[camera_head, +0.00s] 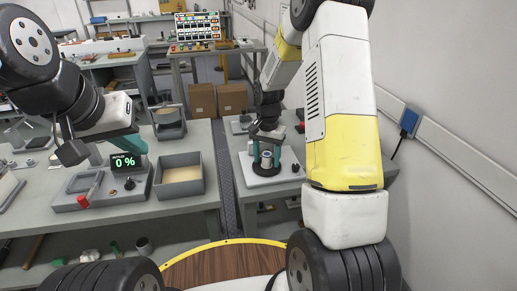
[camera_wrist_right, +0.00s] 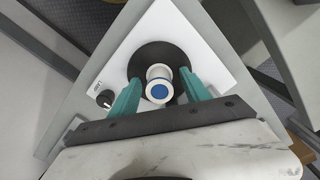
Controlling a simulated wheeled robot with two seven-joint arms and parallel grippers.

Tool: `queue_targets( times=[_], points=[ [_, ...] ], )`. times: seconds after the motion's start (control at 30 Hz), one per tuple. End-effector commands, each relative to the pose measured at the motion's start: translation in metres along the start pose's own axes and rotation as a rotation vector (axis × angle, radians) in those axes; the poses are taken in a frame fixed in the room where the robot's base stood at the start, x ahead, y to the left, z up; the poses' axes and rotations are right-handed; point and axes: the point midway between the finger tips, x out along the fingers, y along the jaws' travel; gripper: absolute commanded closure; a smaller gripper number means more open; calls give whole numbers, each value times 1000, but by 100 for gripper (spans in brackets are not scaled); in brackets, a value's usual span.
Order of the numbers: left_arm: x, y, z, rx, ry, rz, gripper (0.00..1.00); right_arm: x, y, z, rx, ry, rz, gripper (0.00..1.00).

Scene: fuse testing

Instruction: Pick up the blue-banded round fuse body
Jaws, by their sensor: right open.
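The blue-banded round fuse body (camera_wrist_right: 158,86) stands upright on a black round base on a white plate (camera_wrist_right: 192,32). It is white with a blue round top in the right wrist view. In the head view the fuse body (camera_head: 266,160) shows between the fingers of my right gripper (camera_head: 265,156). My right gripper (camera_wrist_right: 158,94) is open, with one teal finger on each side of the fuse body; whether either touches it I cannot tell. My left gripper (camera_head: 100,146) is over the left bench, and its jaw opening is not clear.
The white plate also carries a black knob (camera_wrist_right: 105,98). A gap separates the two benches. A wall with a rail is on the right.

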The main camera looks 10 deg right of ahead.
Motion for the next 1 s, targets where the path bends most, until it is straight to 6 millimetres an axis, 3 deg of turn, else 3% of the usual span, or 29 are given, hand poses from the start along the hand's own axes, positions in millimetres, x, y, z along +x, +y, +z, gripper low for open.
queue_targets(
  times=[0.13,0.4,0.77,1.0],
  points=[
    [0,0,0,0,0,0,100,0,0,0,0,0,0,49],
    [0,0,0,0,0,0,100,0,0,0,0,0,0,100],
    [0,0,0,0,0,0,100,-3,0,0,0,1,-1,100],
    [0,0,0,0,0,0,100,-27,-1,0,0,2,-1,100]
  ],
)
